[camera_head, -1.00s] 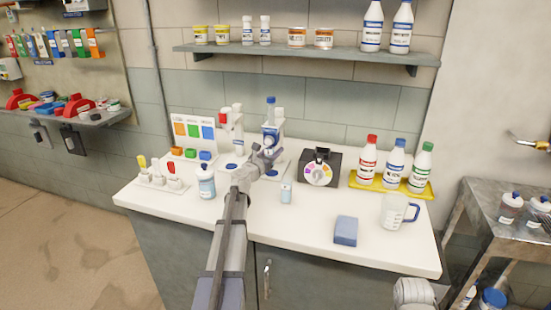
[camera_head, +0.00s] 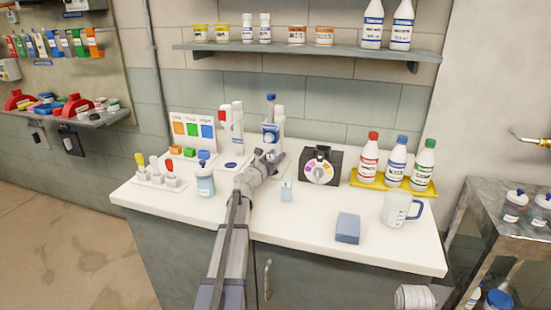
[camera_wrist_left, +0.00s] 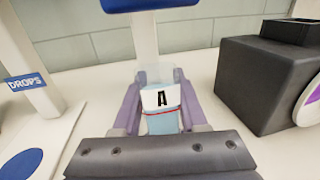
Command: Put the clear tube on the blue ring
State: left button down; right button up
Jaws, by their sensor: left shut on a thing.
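My left gripper (camera_head: 272,157) reaches over the middle of the white counter. In the left wrist view its fingers (camera_wrist_left: 161,108) are shut on a clear tube (camera_wrist_left: 160,98) with pale blue liquid, a label "A" and a red line. The tube looks roughly upright. In the head view I cannot make it out at the fingertips. A blue round mark (camera_head: 231,164) lies on the white base of the DROPS stand, left of the gripper; it also shows in the left wrist view (camera_wrist_left: 20,166). Whether this is the blue ring, I cannot tell.
A blue-topped stand (camera_head: 270,112) rises just behind the gripper. A black box with a coloured dial (camera_head: 320,167) is close on its right. A pale blue container (camera_head: 286,189) stands in front. A labelled bottle (camera_head: 205,181) is at left. The front right counter holds a blue block (camera_head: 347,228).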

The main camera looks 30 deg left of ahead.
pick_arm(q)
jog(key=shift+f, duration=0.2)
jog(key=shift+c, duration=2.2)
grip_release()
jog(key=shift+r, duration=0.1)
jog(key=shift+s+r, duration=0.1)
jog(key=shift+r, duration=0.05)
jog(key=s, duration=1.1)
jog(key=shift+s+d, duration=0.3)
jog(key=shift+s, duration=0.1)
